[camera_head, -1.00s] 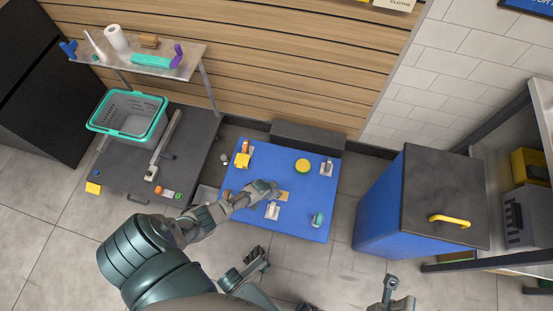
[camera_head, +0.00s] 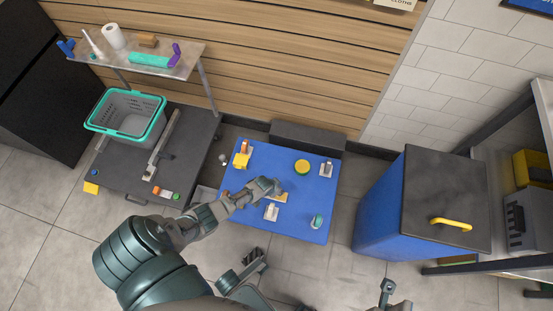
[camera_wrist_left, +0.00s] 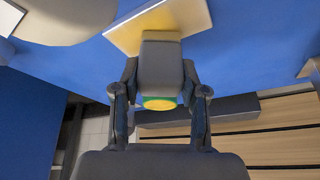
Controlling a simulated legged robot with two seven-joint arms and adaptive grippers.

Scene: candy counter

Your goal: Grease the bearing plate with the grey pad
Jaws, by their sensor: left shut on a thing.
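My left gripper (camera_head: 276,187) is over the blue table, with its arm coming in from the left. In the left wrist view it is shut on the dark grey pad (camera_wrist_left: 162,58), between its two fingers. The pad's far end is at the bearing plate (camera_wrist_left: 120,36), a pale plate with a yellowish patch. I cannot tell whether they touch. In the head view the plate (camera_head: 282,198) is partly hidden under the gripper.
A blue bin (camera_head: 385,205) stands to the right and a basket (camera_head: 127,115) to the left.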

